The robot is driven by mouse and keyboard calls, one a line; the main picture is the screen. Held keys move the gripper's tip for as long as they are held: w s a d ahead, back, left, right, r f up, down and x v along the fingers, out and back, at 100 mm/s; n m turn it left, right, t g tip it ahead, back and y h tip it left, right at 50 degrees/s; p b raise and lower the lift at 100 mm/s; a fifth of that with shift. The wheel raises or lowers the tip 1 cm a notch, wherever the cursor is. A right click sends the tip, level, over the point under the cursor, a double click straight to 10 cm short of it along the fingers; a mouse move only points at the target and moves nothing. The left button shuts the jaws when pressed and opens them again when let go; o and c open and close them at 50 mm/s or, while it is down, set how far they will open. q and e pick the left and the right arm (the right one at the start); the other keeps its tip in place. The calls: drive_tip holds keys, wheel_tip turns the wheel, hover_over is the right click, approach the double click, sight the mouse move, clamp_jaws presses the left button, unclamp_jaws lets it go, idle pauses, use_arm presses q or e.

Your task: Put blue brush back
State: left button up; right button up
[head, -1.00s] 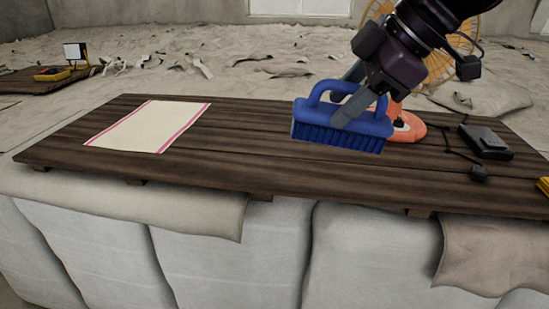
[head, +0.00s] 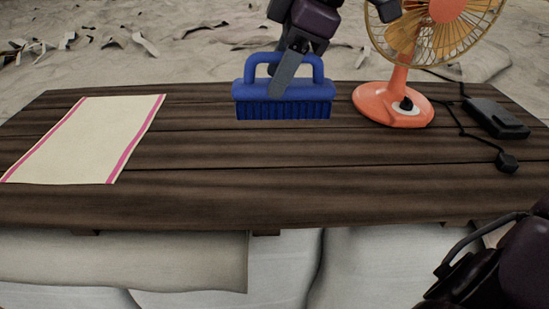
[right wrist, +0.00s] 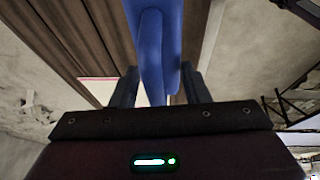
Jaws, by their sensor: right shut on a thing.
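The blue brush (head: 285,108) has a looped handle and bristles pointing down. It is upright at the back middle of the dark wooden table (head: 250,205). I cannot tell whether its bristles touch the boards. My right gripper (head: 284,88) comes down from above and is shut on the brush handle. In the right wrist view the blue handle (right wrist: 155,50) sits between the two fingers of my right gripper (right wrist: 155,88). A cream cloth with pink stripes (head: 88,138) lies flat at the table's left. My left gripper is not in view.
An orange fan (head: 398,100) stands at the back right, right of the brush. A black box (head: 497,118) with a cord and small plug (head: 507,161) lies near the right edge. The middle and front boards are clear. Part of my own arm shows at bottom right.

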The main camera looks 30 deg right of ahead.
sight(281, 114)
drive_tip(key=f, duration=0.5)
drive_tip(key=shift+s+d, duration=0.1)
drive_tip(key=shift+s, duration=0.15)
drive_tip(key=shift+w+f, duration=0.25)
drive_tip(key=shift+f, duration=1)
wheel_tip(281, 114, down, 8)
drive_tip(key=shift+w+r+p, duration=0.1)
drive_tip(key=shift+w+p, duration=0.05)
drive_tip(key=shift+p, duration=0.4)
drive_tip(key=shift+f, duration=0.3)
drive_tip(key=o, duration=0.5)
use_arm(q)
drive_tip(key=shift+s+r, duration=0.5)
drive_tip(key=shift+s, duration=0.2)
use_arm(e)
drive_tip(key=o, duration=0.4)
